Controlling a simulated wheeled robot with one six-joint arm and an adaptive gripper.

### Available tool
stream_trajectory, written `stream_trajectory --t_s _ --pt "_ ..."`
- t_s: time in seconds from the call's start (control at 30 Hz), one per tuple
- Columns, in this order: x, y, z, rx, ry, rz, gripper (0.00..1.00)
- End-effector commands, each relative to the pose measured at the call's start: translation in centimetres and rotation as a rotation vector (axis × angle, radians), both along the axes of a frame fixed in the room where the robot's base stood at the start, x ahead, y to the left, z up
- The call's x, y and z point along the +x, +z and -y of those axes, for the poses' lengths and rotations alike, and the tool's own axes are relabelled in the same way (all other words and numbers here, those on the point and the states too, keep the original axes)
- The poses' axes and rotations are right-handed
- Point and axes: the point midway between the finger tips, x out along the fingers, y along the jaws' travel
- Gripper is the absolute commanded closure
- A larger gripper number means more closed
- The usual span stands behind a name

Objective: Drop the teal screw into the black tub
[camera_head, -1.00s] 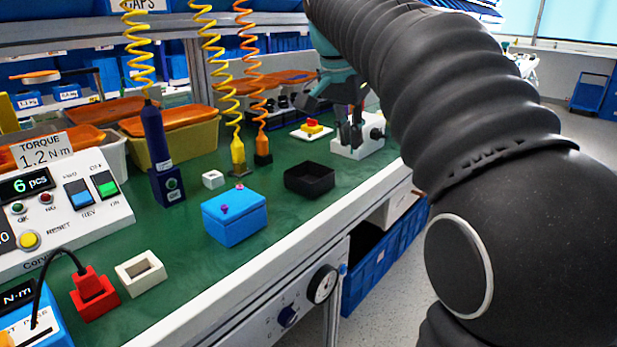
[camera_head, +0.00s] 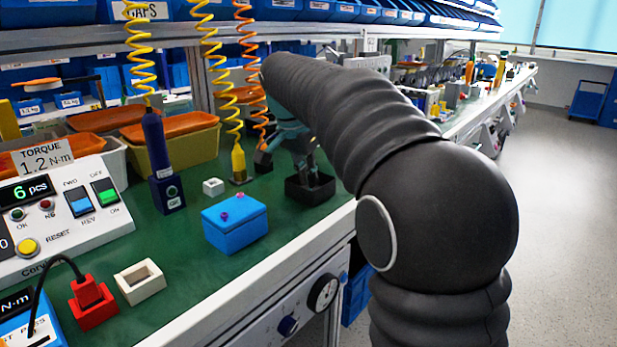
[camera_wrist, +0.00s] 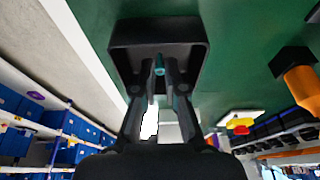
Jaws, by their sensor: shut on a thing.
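The black tub (camera_head: 296,193) stands on the green bench top near its front edge. It also shows in the wrist view (camera_wrist: 190,27) as a dark square tray below the fingers. My gripper (camera_head: 311,180) is above the tub, pointing down, with its fingertips at or just inside the tub's opening; I cannot tell the exact depth. In the wrist view my gripper (camera_wrist: 160,74) is shut on the small teal screw (camera_wrist: 160,66), which shows between the fingertips against the dark tub. The screw is too small to make out in the head view.
A blue box (camera_head: 234,225) with pink screws stands left of the tub, with a small white block (camera_head: 213,187) behind it. An orange tool (camera_wrist: 302,85) and a red-yellow button (camera_wrist: 239,123) are nearby. The yellow tool (camera_head: 238,163) hangs on a coiled cord.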

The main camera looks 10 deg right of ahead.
Motion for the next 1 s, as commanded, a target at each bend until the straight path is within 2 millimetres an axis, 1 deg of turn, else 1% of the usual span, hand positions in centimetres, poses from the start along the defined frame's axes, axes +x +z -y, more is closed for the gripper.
stream_trajectory --t_s 0.4,0.43,0.47,0.5,0.53,0.83,0.93,1.0 --pt "0.0 -0.5 0.0 0.0 0.0 0.0 1.0" --pt "0.0 -0.5 0.0 0.0 0.0 0.0 0.85" --pt "0.0 -0.4 0.0 0.0 0.0 0.0 0.77" --pt "0.0 -0.4 0.0 0.0 0.0 0.0 0.67" --pt "0.0 -0.4 0.0 0.0 0.0 0.0 0.65" --pt "0.0 -0.2 0.0 0.0 0.0 0.0 0.65" --pt "-0.1 0.4 -0.1 0.0 0.001 0.002 0.65" --pt "-0.2 1.2 -0.3 0.0 0.001 0.003 0.65"
